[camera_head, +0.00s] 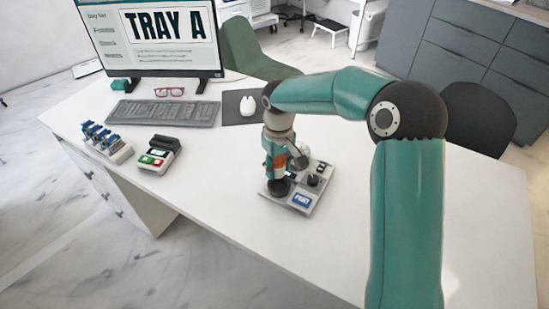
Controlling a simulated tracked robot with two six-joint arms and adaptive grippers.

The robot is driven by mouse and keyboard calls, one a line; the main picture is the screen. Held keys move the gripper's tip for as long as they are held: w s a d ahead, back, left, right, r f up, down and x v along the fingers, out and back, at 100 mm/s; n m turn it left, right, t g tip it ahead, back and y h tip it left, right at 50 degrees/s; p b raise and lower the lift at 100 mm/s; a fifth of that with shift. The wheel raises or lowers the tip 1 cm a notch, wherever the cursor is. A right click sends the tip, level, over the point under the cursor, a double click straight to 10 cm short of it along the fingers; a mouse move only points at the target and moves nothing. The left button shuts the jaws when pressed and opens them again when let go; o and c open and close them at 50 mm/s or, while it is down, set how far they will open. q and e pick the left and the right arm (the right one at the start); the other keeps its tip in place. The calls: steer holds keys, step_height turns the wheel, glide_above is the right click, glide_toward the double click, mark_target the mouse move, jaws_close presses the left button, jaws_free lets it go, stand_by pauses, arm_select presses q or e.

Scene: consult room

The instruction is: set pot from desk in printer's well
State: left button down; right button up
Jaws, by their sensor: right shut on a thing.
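The printer (318,194) is a flat grey unit on the white desk, with a blue button marked PRINT and small dark parts on top. My right gripper (279,176) reaches down over its left part and is shut on the pot (279,162), of which only a small orange-brown patch shows between the fingers. The gripper hides most of the pot and part of the printer's top. I cannot tell whether the pot's base touches the well. My left gripper is not in view.
A card terminal (158,155) and a rack of blue-capped items (105,143) stand at the desk's left. A keyboard (163,113), red glasses, a mouse (247,119) and a monitor (150,35) reading TRAY A are behind. The desk (480,215) is bare at the right.

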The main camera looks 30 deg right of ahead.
mark_target(280, 176)
steer(key=shift+s+d+f+b, duration=0.15)
steer(key=shift+f+b, duration=0.4)
steer(key=shift+f, duration=0.25)
steer(key=shift+f+b, duration=0.7)
steer(key=shift+f, duration=0.45)
steer(key=shift+s+r, duration=0.1)
steer(key=shift+f+b, duration=0.6)
steer(key=shift+f, duration=0.1)
